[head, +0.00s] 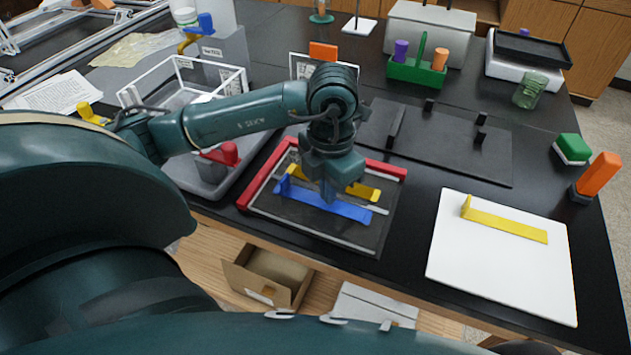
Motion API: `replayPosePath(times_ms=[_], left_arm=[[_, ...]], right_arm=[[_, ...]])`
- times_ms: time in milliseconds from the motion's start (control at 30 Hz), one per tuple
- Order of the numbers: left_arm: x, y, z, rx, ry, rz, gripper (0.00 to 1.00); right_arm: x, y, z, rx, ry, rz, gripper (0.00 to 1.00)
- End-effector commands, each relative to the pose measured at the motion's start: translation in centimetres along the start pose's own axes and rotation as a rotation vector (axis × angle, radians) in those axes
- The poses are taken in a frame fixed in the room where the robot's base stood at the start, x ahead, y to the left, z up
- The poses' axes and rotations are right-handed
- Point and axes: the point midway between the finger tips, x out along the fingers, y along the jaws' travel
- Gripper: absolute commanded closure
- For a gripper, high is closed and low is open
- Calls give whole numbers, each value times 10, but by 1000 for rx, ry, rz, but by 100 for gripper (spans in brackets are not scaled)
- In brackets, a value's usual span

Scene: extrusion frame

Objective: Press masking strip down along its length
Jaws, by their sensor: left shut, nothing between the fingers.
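A blue strip (345,208) with an upturned tab at its left end lies across a dark panel (290,218) in a frame with red edges. A yellow strip (362,191) lies behind it, partly hidden by my gripper. Another yellow strip (508,225), with a raised left end, lies on a white board (497,270) at the right. My left gripper (328,197) points down, shut and empty, with its tips at the middle of the blue strip. I cannot tell whether they touch it. My right gripper is not in view.
A grey tray (256,150) with a red-handled block (222,154) stands left of the frame. A dark plate (455,150) with small black posts lies behind right. A green caddy (417,72) stands at the back. Orange (598,175) and green (572,149) tools stand at the right edge.

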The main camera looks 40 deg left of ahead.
Motion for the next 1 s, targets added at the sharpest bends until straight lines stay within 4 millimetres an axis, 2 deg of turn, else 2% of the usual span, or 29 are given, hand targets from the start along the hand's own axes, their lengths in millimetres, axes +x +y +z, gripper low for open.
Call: replayPosePath(times_ms=[500, 1000], left_arm=[[12, 0, 0, 0, 0, 0, 100], [12, 0, 0, 0, 1, 0, 100]], right_arm=[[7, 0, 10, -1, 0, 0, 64], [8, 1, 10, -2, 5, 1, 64]])
